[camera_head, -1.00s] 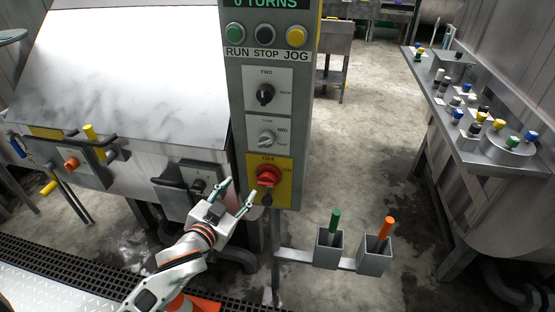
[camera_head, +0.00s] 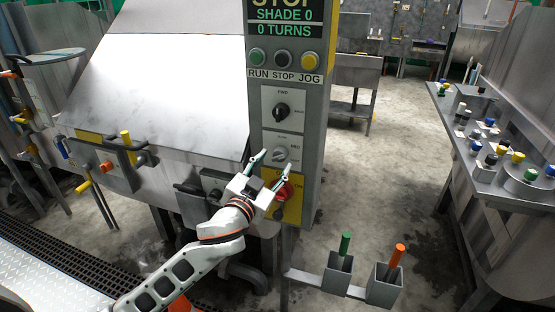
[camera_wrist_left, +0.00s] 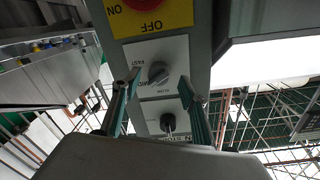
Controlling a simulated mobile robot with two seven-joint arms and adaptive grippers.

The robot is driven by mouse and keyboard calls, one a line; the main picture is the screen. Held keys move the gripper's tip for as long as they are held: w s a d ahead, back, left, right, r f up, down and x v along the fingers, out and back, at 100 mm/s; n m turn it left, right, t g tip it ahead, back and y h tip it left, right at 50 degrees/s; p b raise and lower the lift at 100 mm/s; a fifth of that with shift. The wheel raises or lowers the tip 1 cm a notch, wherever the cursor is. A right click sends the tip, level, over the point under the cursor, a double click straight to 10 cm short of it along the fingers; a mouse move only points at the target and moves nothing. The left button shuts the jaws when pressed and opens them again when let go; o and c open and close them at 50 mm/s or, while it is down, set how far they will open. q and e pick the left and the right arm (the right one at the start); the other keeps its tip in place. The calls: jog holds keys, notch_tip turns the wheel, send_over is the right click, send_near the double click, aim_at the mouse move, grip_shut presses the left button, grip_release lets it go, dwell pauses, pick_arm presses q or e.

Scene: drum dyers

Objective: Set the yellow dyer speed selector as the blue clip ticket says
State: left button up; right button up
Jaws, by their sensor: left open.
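The speed selector (camera_head: 279,153) is a grey knob on a pale plate of the grey control panel (camera_head: 314,140), with MID and other marks beside it. It also shows in the left wrist view (camera_wrist_left: 158,72), upside down, with FAST readable. I cannot tell its setting surely. My left gripper (camera_head: 271,165) is open and empty just in front of the panel, its fingertips near the lower edge of the selector's plate. In the wrist view its fingers (camera_wrist_left: 158,80) flank the selector without visible contact. No blue clip ticket can be made out. My right gripper is out of view.
The black FWD knob (camera_head: 282,110) is above the selector. The red switch (camera_head: 283,190) on a yellow plate is below, partly behind my gripper. Grey holders with green (camera_head: 346,243) and orange (camera_head: 397,254) sticks stand lower right. A sloped dyer hood (camera_head: 160,85) is at left.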

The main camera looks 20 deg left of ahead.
aim_at(276, 160)
pick_arm(q)
jog(key=shift+w+d, duration=0.15)
jog(key=shift+w, duration=1.45)
jog(key=c, duration=1.1)
